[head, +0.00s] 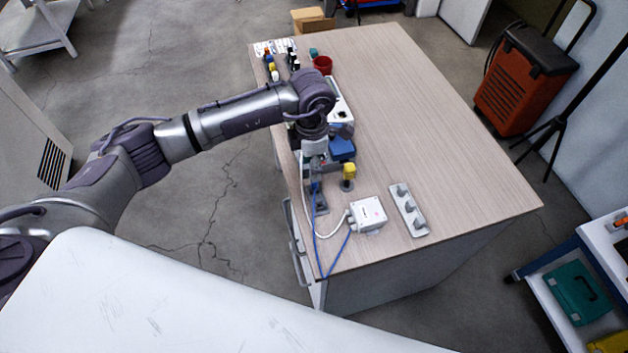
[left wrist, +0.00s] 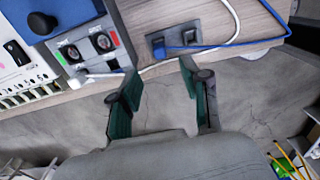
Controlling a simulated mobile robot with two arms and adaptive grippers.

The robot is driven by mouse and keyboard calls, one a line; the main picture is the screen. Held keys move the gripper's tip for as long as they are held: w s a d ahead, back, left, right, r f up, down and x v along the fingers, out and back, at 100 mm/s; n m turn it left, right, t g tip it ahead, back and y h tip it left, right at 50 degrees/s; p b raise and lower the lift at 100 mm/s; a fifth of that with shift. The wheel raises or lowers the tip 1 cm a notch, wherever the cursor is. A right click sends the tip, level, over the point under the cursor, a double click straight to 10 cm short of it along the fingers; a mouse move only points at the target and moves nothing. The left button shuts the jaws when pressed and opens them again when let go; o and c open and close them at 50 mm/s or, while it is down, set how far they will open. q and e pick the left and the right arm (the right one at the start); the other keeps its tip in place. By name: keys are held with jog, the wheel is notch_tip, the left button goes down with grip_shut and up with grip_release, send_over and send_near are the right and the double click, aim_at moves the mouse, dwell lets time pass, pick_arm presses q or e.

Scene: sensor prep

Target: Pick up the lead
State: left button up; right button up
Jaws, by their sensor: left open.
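A blue lead (head: 323,252) runs from a white box (head: 367,214) to the left edge of the wooden table (head: 440,150). In the left wrist view, the blue lead (left wrist: 245,42) ends at a dark grey holder (left wrist: 178,41) near the table edge. A white cable (left wrist: 225,20) passes close by it; in the head view it joins the white box. My left gripper (head: 316,182) points down over the table's left edge. In the left wrist view, its green-padded fingers (left wrist: 160,88) are apart with nothing between them. My right gripper is not in view.
A yellow-topped part (head: 348,171) and a blue block (head: 341,149) stand close beside the gripper. A grey strip with several knobs (head: 409,210) lies right of the white box. A red cup (head: 323,65) is at the back. The table's right side is clear.

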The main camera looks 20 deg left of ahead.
aim_at(314, 186)
pick_arm(q)
jog(key=shift+f, duration=0.7)
jog(key=shift+d+f+p, duration=0.1)
jog(key=shift+f+p, duration=0.2)
jog(key=shift+p, duration=0.05)
notch_tip(314, 186, down, 4)
jog(key=shift+d+r+p, duration=0.15)
jog(key=shift+p, duration=0.65)
jog(key=shift+f, duration=0.45)
jog(key=shift+w, duration=0.1)
grip_shut()
